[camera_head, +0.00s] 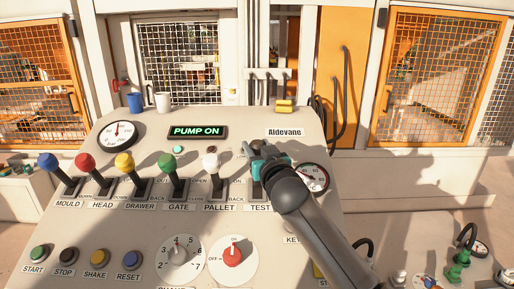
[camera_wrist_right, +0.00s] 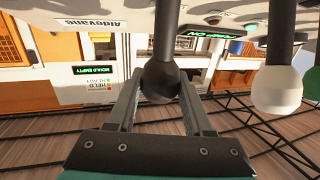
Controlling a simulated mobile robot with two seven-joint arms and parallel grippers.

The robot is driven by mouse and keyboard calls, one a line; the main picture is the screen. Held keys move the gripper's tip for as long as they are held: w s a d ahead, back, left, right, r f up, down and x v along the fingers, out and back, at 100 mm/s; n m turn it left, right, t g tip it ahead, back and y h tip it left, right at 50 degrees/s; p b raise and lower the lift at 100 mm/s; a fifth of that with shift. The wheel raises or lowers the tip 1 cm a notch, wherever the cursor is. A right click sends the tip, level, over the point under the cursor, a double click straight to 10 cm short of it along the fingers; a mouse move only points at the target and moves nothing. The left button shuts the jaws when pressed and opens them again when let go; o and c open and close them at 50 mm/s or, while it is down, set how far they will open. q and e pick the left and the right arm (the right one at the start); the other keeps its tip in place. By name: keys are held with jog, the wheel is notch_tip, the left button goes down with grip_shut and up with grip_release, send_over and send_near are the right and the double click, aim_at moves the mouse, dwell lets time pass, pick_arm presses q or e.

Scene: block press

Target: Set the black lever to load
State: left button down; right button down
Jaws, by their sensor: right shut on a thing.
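The black lever has a round black knob (camera_wrist_right: 161,82) on a dark shaft, seen in the right wrist view. My right gripper (camera_wrist_right: 160,92) has its two grey fingers closed on either side of that knob. In the head view my right gripper (camera_head: 257,152) is over the rightmost lever position, above the label TEST (camera_head: 260,208). There my gripper and arm hide most of the black lever and its position labels, so I cannot read a load mark. My left gripper is not in view.
To the left stand levers with white (camera_head: 210,160), green (camera_head: 168,162), yellow (camera_head: 124,162), red (camera_head: 85,163) and blue (camera_head: 47,161) knobs. The white lever is closest. A display (camera_head: 197,132) reads PUMP ON. A round gauge (camera_head: 314,178) sits just right of my gripper.

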jog(key=shift+c, duration=1.6)
grip_release()
jog(key=shift+w+d+f, duration=0.1)
jog(key=shift+w, duration=0.05)
jog(key=shift+s+d, duration=0.1)
jog(key=shift+s, duration=0.55)
jog(key=b+v, duration=0.1)
jog(key=v, duration=1.3)
jog(key=shift+b, duration=0.3)
